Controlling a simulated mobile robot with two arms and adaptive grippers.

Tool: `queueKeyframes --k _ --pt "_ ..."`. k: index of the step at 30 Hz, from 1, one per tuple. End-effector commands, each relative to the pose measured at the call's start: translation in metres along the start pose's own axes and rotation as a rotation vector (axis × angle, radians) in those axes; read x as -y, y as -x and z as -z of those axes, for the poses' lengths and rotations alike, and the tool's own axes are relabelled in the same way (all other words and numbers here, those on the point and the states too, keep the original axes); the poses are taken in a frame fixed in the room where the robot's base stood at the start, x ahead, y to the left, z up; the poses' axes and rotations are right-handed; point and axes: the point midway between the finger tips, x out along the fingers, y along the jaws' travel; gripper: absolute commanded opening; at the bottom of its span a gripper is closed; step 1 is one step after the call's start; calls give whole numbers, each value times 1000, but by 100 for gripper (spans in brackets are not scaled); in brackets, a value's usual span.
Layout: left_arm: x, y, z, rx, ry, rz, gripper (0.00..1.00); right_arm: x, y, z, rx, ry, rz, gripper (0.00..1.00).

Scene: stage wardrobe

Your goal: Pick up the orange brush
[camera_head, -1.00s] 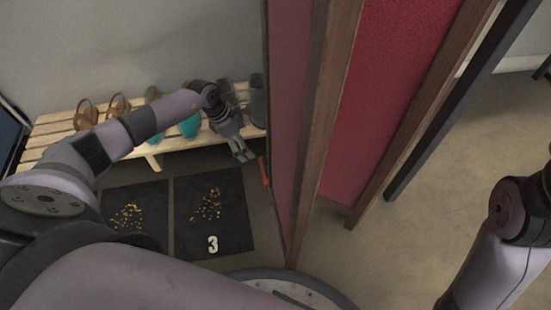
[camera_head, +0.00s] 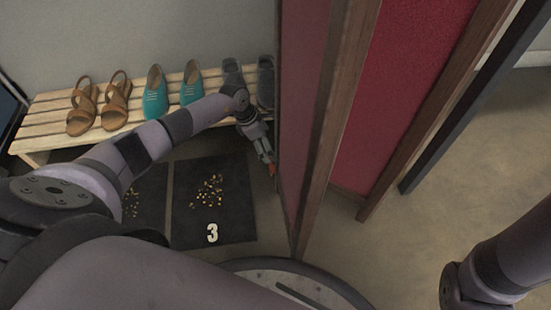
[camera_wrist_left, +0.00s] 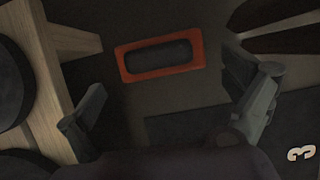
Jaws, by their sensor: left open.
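The orange brush (camera_head: 272,170) shows as a small orange patch on the floor beside the folding screen in the head view, partly hidden by my gripper. In the left wrist view the brush (camera_wrist_left: 192,50) is an orange rectangular frame around a dark middle, lying ahead of the fingertips. My left gripper (camera_head: 267,154) reaches down over it, close to the screen. In the wrist view its fingers (camera_wrist_left: 165,82) are spread wide, one on each side of the brush, with nothing between them. My right arm shows at the right edge, but its gripper is out of view.
A slatted wooden bench (camera_head: 40,120) with brown sandals (camera_head: 82,105), teal shoes (camera_head: 155,95) and dark shoes (camera_head: 265,85) stands behind. A red folding screen (camera_head: 395,100) rises just right of the gripper. A dark mat marked 3 (camera_head: 235,215) lies in front.

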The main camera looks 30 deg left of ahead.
Motion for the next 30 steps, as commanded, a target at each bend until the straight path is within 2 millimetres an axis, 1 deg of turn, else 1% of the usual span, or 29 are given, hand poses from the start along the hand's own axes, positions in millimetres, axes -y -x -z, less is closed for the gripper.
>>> queueKeyframes --k 1,9,12,19,30 --pt "0 -10 1 1 0 0 98 2 9 3 0 0 0 40" --pt "-3 -44 0 1 0 2 98 9 41 15 -1 0 0 40" --pt "-3 -48 -1 1 0 1 98 9 44 16 0 0 0 40" --pt "-3 -46 -2 0 0 0 98 9 42 15 0 -1 0 40" --pt "-3 -46 -2 0 0 1 74 9 43 15 0 0 0 40"
